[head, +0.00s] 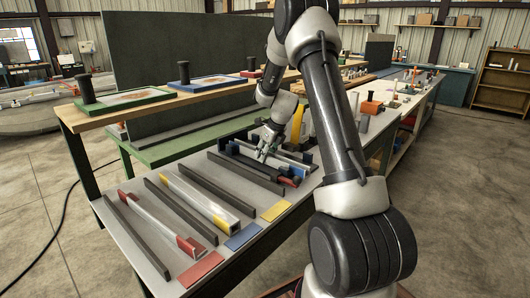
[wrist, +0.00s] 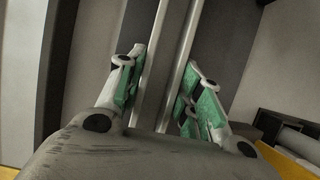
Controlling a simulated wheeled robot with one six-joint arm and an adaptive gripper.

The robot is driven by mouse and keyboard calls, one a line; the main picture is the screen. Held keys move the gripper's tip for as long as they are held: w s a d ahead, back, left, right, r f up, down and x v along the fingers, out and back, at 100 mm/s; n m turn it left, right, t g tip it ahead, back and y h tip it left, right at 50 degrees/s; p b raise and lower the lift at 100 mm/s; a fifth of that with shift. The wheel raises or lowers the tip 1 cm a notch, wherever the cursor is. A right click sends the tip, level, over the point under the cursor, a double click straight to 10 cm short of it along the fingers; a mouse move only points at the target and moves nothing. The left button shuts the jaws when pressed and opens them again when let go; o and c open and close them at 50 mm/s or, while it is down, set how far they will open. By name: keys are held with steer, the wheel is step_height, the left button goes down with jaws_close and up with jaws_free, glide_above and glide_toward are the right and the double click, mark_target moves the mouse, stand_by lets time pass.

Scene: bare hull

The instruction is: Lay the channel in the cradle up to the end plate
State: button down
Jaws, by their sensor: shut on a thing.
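My gripper (head: 265,151) is shut on a pale metal channel (wrist: 178,50), low over the far part of the bench. In the wrist view the green-padded fingers of my gripper (wrist: 163,88) stand on either side of the channel, which runs away lengthwise between them. Dark blue blocks of what looks like the cradle (head: 307,157) stand around the gripper in the head view. A blue patch (head: 297,171) shows near the channel's near end. I cannot tell the end plate apart, nor whether the channel touches the cradle floor.
A red-ended channel (head: 160,225) and a yellow-ended channel (head: 200,200) lie between dark bars (head: 180,211). Flat red (head: 202,268), blue (head: 243,237) and yellow (head: 276,211) plates lie along the bench's near edge. A raised wooden shelf (head: 130,112) runs behind.

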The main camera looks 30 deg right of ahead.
steer(key=shift+w+a, duration=0.2)
steer(key=shift+w, duration=0.3)
steer(key=shift+w+a, duration=0.15)
steer(key=shift+w, duration=0.35)
stand_by(0.6)
steer(key=c, duration=0.9)
jaws_free()
steer(key=shift+r, duration=0.1)
steer(key=v, duration=1.2)
